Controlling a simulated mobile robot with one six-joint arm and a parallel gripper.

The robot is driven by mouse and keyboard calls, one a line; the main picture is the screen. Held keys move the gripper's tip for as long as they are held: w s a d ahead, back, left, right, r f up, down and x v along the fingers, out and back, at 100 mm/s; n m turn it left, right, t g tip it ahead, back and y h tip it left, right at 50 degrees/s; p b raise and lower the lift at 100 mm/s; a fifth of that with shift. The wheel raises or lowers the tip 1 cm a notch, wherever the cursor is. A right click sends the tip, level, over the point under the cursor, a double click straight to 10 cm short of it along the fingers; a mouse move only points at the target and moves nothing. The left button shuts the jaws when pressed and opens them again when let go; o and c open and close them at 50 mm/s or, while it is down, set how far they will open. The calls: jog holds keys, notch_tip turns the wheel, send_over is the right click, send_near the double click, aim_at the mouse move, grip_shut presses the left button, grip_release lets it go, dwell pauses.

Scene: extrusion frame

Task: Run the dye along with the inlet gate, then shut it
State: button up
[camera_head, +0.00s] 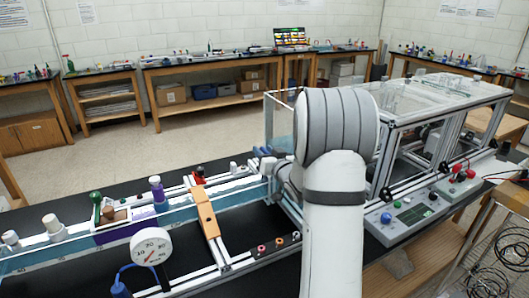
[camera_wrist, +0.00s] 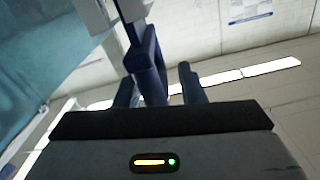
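The inlet gate is probably the part with the dark blue loop-shaped handle (camera_wrist: 147,62) in the wrist view. My gripper (camera_wrist: 160,88) has its two dark blue fingers apart, with the handle between them. A gap shows between the handle and the right finger; contact on the left is unclear. In the head view my wrist hides most of this spot, at the tank end of the water channel (camera_head: 235,197). Purple dye (camera_head: 140,224) colours a stretch of the channel left of the orange crosspiece (camera_head: 206,212).
A clear tank (camera_head: 280,118) on a metal frame stands behind my arm. A round dial gauge (camera_head: 151,247) stands in front of the channel. A control box (camera_head: 412,214) with buttons sits at right. Open floor lies behind the bench.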

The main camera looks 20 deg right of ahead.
jog(key=shift+c, duration=0.6)
grip_shut()
notch_tip(320, 180, down, 2)
jog(key=b, duration=0.3)
jog(key=shift+f, duration=0.15)
jog(key=shift+c, duration=0.4)
grip_release()
jog(key=shift+o, duration=1)
